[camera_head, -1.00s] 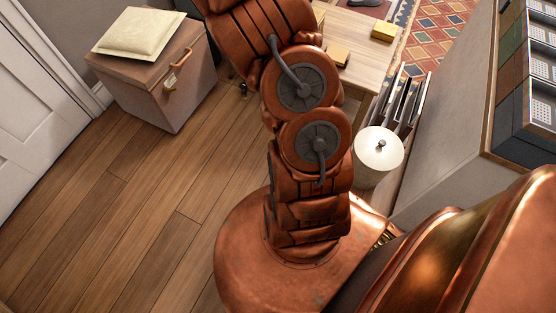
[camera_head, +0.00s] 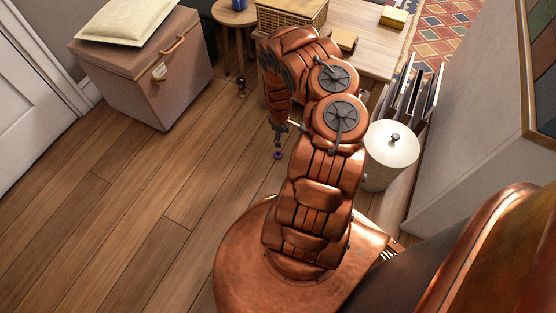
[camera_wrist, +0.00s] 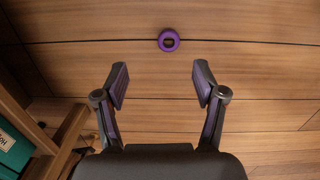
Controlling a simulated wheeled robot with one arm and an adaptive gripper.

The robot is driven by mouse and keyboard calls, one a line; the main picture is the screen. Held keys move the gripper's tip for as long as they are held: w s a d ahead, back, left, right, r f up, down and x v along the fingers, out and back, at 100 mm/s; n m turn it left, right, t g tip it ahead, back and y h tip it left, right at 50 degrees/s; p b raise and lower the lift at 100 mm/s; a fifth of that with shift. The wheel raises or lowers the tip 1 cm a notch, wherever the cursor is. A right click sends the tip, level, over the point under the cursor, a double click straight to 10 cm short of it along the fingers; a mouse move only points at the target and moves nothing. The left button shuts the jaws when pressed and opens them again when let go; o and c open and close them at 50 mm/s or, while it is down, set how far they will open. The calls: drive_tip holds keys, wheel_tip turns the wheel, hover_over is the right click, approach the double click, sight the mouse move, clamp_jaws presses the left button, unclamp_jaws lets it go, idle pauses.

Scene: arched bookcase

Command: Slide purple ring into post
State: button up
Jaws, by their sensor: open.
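The purple ring (camera_wrist: 169,40) lies on the wooden floor in the wrist view, ahead of and between the fingertips. In the head view the purple ring (camera_head: 278,155) shows just below my gripper (camera_head: 279,139). My gripper (camera_wrist: 161,76) is open and empty, with both fingers apart and pointing toward the floor. The ring is not between the fingers. A small dark upright object (camera_head: 241,87) stands on the floor near the round stool; I cannot tell whether it is the post.
A wooden table (camera_head: 372,55) with a wicker basket (camera_head: 291,12) is behind my arm. A lidded white bin (camera_head: 390,158) stands right of my arm. A brown chest (camera_head: 146,72) with a cushion is at the upper left. The floor at left is clear.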

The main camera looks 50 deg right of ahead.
drive_tip(key=b, duration=0.1)
hover_over(278, 156)
wheel_tip(278, 156, down, 5)
drive_tip(key=shift+t+y, duration=0.3)
wheel_tip(278, 156, down, 8)
drive_tip(key=b, duration=0.7)
drive_tip(key=shift+r, duration=0.2)
drive_tip(key=shift+c, duration=0.2)
drive_tip(key=c, duration=0.8)
